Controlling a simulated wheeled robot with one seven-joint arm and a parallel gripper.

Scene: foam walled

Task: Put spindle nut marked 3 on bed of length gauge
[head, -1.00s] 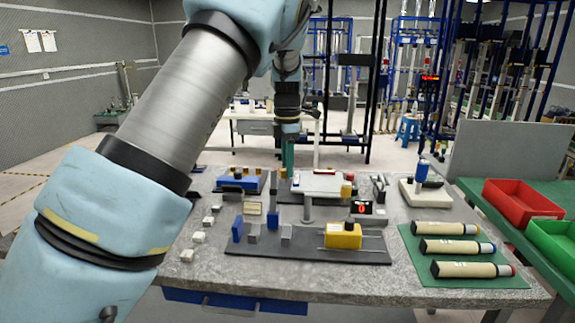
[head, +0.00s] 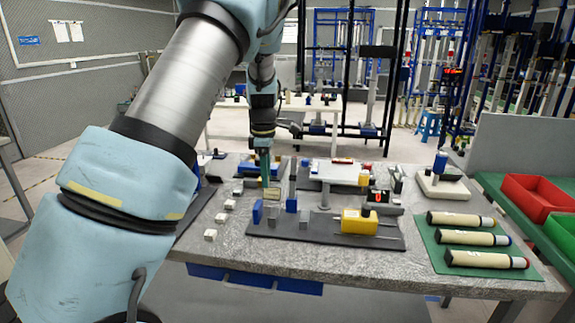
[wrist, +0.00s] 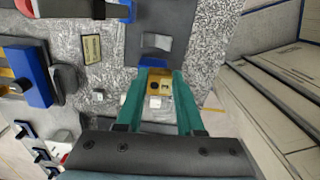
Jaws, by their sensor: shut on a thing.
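My gripper (head: 264,172) hangs over the left part of the grey table. In the wrist view its teal fingers (wrist: 160,92) are shut on a small brass-coloured block with a dark hole, which I take as the spindle nut (wrist: 160,82). No number on it is readable, and it is too small to make out in the head view. What looks like the length gauge (head: 318,234) is a dark bed with blue and grey upright blocks and a yellow housing (head: 360,222) with rods. The gripper is behind and left of the yellow housing.
Several small white blocks (head: 210,235) stand along the table's left side. A red digital display (head: 379,197) and a white-topped stand (head: 338,171) are behind the gauge. Cylinders (head: 462,219) lie on a green mat at right. Red (head: 537,197) and green bins stand beyond.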

